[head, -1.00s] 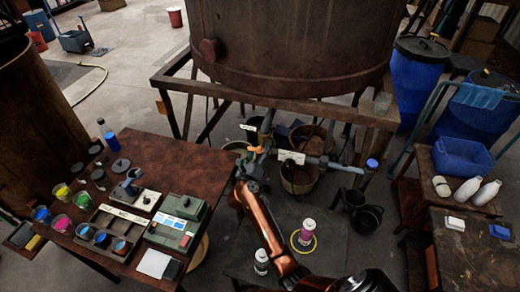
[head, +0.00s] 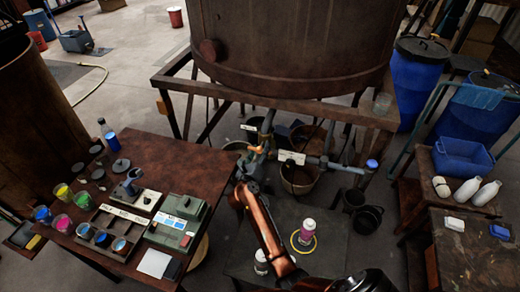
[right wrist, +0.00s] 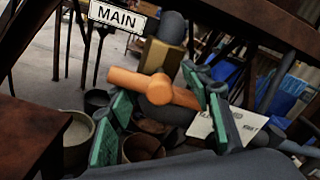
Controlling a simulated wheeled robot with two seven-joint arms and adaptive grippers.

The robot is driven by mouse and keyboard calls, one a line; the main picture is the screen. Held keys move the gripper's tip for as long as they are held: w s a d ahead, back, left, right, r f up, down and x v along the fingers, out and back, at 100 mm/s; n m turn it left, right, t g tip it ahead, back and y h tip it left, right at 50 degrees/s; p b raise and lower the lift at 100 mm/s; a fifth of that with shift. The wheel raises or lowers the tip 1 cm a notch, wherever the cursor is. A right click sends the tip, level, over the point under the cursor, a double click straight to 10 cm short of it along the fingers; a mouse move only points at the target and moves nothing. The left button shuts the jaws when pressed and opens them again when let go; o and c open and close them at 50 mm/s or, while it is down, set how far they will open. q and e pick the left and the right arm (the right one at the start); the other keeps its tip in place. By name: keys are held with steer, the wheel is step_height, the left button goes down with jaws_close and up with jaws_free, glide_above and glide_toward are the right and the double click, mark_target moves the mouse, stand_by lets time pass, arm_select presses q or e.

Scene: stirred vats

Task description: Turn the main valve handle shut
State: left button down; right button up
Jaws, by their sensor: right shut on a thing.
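The main valve handle (right wrist: 152,86) is an orange lever, lying across the right wrist view in front of a brass valve body (right wrist: 160,57). A white plate reading MAIN (right wrist: 118,16) hangs just above it. My right gripper (right wrist: 160,108) has green-padded fingers on both sides of the handle and is shut on it. In the head view, my right gripper (head: 250,168) is at the pipework under the big vat (head: 295,45); the handle is small and partly hidden there. My left gripper is not in view.
A pipe (head: 318,161) with a white label runs right from the valve. Buckets (head: 300,180) stand below it. A brown table (head: 165,160) with cups and a green box is at left.

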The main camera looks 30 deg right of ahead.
steer(key=o, duration=1.2)
steer(key=shift+a, duration=0.1)
steer(key=v, duration=0.7)
steer(key=shift+s, duration=0.15)
steer(key=shift+a, duration=0.1)
